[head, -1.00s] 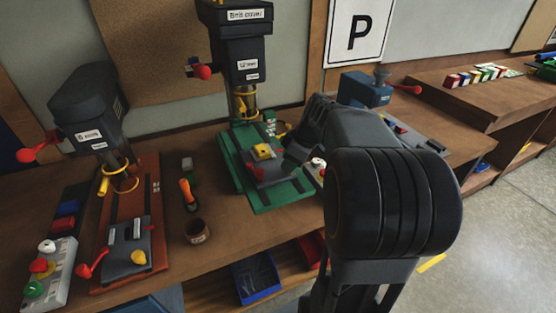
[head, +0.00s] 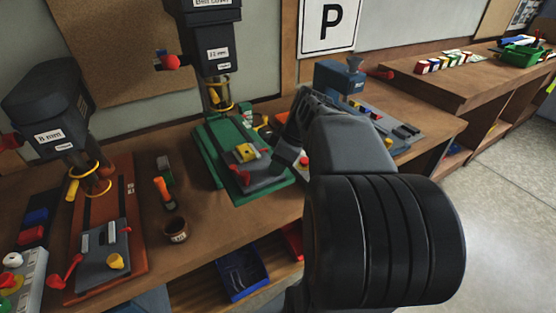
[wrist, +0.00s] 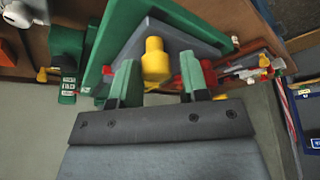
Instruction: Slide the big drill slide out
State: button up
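The big drill (head: 212,65), with a 12 mm label, stands on a green base (head: 207,160). A grey slide (head: 262,175) lies on that base, with a yellow block (head: 245,153) and a red lever (head: 240,176). In the wrist view a yellow knob (wrist: 155,58) stands at the edge of the grey slide (wrist: 180,38). My gripper (wrist: 160,82) is open, its green-tipped fingers to the left and right of the knob, with a gap on each side. In the head view my own arm hides most of the gripper and the slide's right end.
The smaller 8 mm drill (head: 50,110) stands at left on a brown base (head: 122,190). An orange-handled tool (head: 163,190) and a brown cup (head: 176,230) lie between the drills. A blue machine (head: 338,82) stands behind my arm.

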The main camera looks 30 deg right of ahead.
jog(key=shift+o, duration=1.3)
jog(key=shift+w, duration=0.1)
jog(key=shift+r, duration=0.1)
jog(key=v, duration=1.3)
jog(key=shift+d+r, duration=0.15)
jog(key=shift+r, duration=0.05)
